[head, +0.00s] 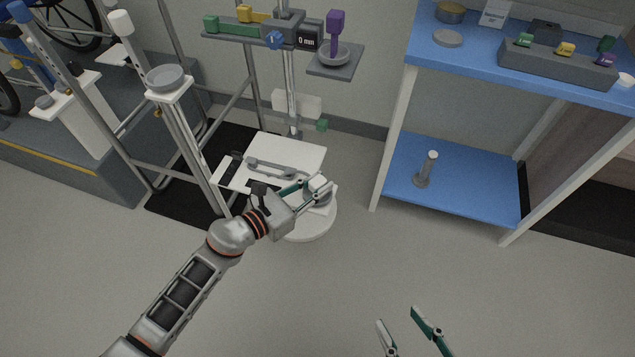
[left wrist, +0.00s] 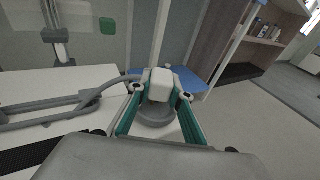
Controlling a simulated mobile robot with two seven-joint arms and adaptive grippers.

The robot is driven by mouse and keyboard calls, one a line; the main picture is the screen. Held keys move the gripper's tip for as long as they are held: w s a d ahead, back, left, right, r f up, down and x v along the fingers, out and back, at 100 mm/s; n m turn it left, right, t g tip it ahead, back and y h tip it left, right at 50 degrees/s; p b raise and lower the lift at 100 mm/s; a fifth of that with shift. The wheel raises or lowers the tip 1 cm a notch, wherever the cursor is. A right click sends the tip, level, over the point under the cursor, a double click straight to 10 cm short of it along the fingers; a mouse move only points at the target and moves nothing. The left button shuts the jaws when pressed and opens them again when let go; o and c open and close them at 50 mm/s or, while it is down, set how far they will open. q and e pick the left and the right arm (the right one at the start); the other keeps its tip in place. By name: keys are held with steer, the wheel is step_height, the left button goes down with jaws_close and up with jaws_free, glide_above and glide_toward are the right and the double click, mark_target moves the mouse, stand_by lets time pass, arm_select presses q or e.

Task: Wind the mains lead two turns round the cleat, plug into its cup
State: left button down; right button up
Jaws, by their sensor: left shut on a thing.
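My left gripper (head: 316,187) is shut on the white plug (head: 320,184), which also shows between the fingers in the left wrist view (left wrist: 160,86). A round grey cup (left wrist: 155,116) lies directly below the plug; I cannot tell whether the plug touches it. The grey cleat (head: 278,168) lies along a white panel left of the gripper. The grey lead (left wrist: 105,83) runs from the plug leftward to the cleat and crosses over it; the number of turns is unclear. My right gripper (head: 397,316) is open and empty over the floor, low in the head view.
A white round base (head: 308,228) stands under the cup. A blue two-level table (head: 455,190) stands to the right, with a grey post (head: 425,170) on its lower shelf. A metal frame with a small dish (head: 165,78) is at left. The front floor is clear.

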arm_select(q)
steer(key=shift+f, duration=0.3)
arm_select(e)
steer(key=shift+f, duration=0.15)
